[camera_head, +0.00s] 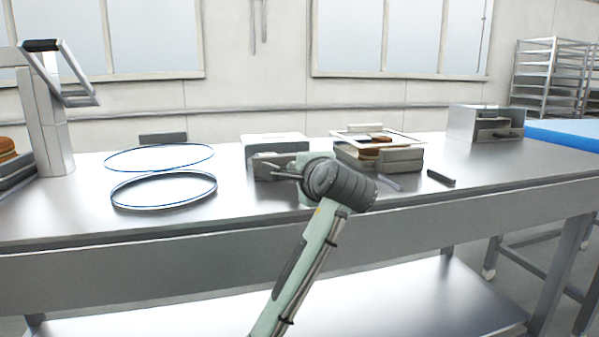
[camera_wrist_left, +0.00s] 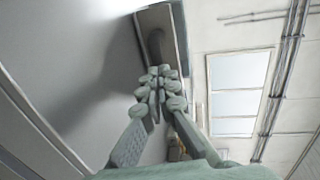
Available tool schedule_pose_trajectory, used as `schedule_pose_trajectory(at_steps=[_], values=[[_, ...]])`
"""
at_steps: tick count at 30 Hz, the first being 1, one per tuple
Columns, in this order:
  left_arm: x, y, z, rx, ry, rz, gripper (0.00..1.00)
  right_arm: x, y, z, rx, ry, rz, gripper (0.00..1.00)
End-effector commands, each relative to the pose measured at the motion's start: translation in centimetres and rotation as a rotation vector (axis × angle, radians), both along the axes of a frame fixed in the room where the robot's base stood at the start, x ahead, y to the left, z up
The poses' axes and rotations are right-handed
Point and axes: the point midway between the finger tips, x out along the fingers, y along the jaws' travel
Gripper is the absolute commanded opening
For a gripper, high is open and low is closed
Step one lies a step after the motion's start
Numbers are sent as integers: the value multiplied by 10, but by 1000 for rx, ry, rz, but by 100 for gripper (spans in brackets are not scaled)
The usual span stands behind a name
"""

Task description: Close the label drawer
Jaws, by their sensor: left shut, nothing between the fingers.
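A low white-topped box (camera_head: 262,138) stands near the middle of the table, and I take it to be the one with the label drawer. In the left wrist view, my left gripper (camera_wrist_left: 160,74) is shut and empty. Just beyond its fingertips is a pale face with a dark rounded handle (camera_wrist_left: 157,43). My right gripper is not in view.
Two blue-edged rings (camera_head: 165,206) lie left on the steel table (camera_head: 80,222). A tray (camera_head: 408,137) with food on a block stands right of my wrist. A dark bar (camera_head: 441,178) lies near it. A grey box (camera_head: 470,124) stands at the far right.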

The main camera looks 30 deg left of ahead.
Motion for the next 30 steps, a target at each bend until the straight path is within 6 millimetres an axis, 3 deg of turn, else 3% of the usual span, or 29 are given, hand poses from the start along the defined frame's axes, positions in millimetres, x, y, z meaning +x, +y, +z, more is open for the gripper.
schedule_pose_trajectory(at_steps=[11, 21, 30], values=[[2, 3, 0, 0, 0, 1, 0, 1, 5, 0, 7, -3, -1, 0], [47, 56, 0, 1, 2, 5, 0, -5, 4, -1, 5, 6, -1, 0], [59, 70, 1, 1, -2, 0, 0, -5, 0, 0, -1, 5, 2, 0]])
